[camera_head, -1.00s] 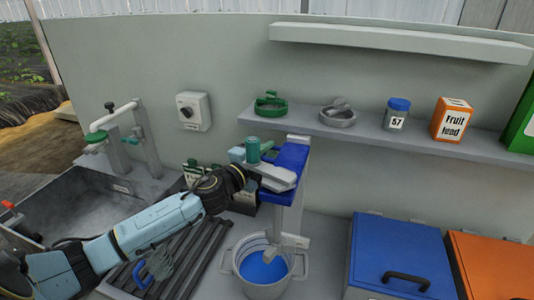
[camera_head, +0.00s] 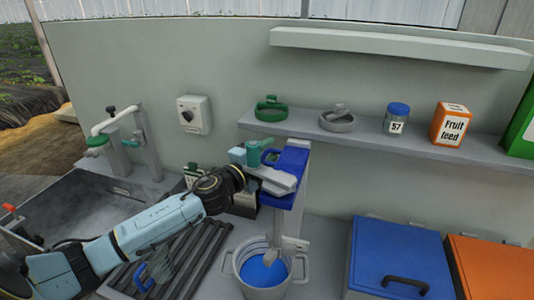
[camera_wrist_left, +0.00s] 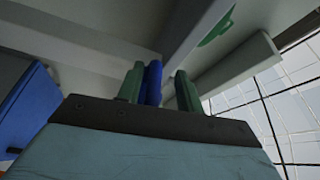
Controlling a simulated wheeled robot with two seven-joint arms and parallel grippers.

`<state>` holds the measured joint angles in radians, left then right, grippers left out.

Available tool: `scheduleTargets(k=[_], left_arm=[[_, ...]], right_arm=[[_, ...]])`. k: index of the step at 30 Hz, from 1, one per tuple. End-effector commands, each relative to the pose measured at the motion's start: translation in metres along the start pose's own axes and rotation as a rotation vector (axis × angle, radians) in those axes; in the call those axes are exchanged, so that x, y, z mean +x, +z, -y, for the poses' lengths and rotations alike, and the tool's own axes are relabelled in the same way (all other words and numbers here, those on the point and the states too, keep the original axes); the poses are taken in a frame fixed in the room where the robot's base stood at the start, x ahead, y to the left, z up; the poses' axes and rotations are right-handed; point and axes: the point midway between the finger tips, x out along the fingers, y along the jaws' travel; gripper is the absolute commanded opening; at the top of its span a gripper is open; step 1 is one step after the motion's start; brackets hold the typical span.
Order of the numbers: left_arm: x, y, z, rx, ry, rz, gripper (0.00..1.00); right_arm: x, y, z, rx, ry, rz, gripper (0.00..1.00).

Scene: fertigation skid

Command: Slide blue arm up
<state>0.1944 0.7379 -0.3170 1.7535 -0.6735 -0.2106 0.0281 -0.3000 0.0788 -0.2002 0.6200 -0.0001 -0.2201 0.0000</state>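The blue arm (camera_head: 292,158) sits on an upright grey post above a grey bucket (camera_head: 243,277) with blue liquid. A grey stirrer hangs from it into the bucket. In the left wrist view my two green fingers (camera_wrist_left: 160,88) stand apart. A blue bar (camera_wrist_left: 153,82) is between them, close against the left finger, with a gap to the right one. My right gripper is not in view.
A shelf (camera_head: 345,136) behind holds a green lid (camera_head: 270,108), a grey lid (camera_head: 340,118), a jar marked 57 (camera_head: 397,117) and a fruit feed box (camera_head: 451,123). A higher shelf (camera_head: 400,47) is above. Blue (camera_head: 400,250) and orange (camera_head: 490,268) bins stand at right.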

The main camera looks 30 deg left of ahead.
Motion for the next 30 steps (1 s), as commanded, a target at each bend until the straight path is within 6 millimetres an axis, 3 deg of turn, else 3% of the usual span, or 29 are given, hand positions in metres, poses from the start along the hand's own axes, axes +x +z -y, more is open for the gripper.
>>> scheduleTargets(k=[10,30], left_arm=[[-0.012,0.000,-0.003,0.000,0.004,-0.001,0.34],[-0.113,0.000,-0.003,-0.002,0.004,0.000,0.34]], right_arm=[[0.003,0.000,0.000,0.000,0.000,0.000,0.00],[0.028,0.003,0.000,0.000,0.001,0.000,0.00]])
